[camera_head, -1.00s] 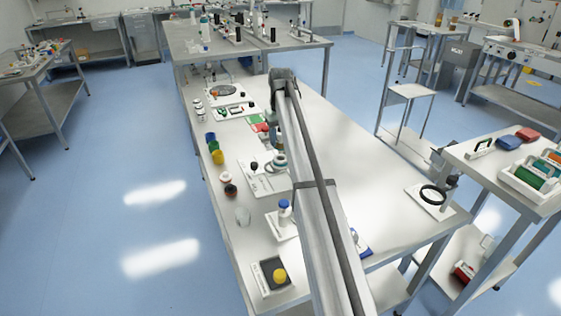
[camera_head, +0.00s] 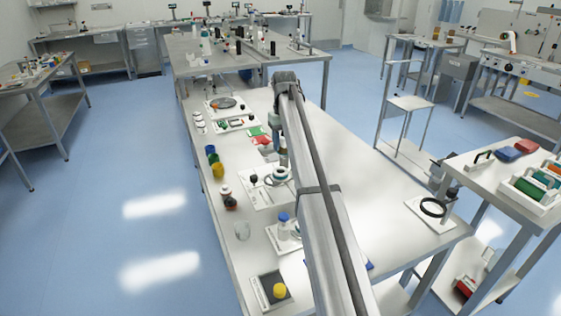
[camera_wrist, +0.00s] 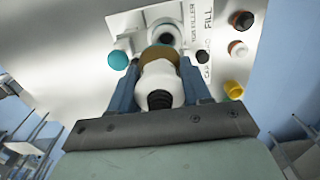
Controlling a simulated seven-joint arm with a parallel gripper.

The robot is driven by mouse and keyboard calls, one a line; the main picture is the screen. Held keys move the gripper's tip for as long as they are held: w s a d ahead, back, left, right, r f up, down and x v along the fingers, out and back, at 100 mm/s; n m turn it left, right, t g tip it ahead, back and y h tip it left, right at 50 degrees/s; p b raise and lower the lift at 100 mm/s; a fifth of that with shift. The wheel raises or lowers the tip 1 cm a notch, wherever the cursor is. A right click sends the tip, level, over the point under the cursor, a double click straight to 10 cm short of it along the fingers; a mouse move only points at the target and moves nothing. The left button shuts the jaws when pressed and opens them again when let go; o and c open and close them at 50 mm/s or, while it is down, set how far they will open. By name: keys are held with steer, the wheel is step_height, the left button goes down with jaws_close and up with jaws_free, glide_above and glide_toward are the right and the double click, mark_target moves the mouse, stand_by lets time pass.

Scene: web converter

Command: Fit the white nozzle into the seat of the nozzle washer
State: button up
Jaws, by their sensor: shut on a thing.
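My gripper (camera_wrist: 160,85) is shut on the white nozzle (camera_wrist: 160,77), which has a black tip towards the wrist camera and a tan part at its far end. Just beyond the nozzle in the wrist view, a pale ring with a dark centre (camera_wrist: 166,32) sits on a white plate (camera_wrist: 120,25). The plate's lettering is partly legible and includes "FILL"; I cannot tell whether this ring is the washer's seat. In the head view the ring (camera_head: 278,175) shows just below my gripper (camera_head: 282,158). My arm hides part of the plate, and the nozzle is not clear there.
A teal ball-like part (camera_wrist: 118,60) and a black knob (camera_wrist: 203,57) flank the held nozzle. A yellow cup (camera_head: 218,170), a brown-and-black piece (camera_head: 230,203) and a clear cup (camera_head: 243,231) stand along the bench's left edge. The bench right of my arm is largely clear.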

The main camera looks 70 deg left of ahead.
steer(key=d+f, duration=0.3)
steer(key=d, duration=0.6)
steer(key=s+d+f, duration=0.1)
steer(key=d+f, duration=0.2)
steer(key=d, duration=0.7)
steer(key=shift+f, duration=0.2)
steer(key=shift+d, duration=0.1)
steer(key=shift+f, duration=0.15)
steer(key=shift+f, duration=2.65)
steer(key=shift+f, duration=1.9)
steer(key=o, duration=1.4)
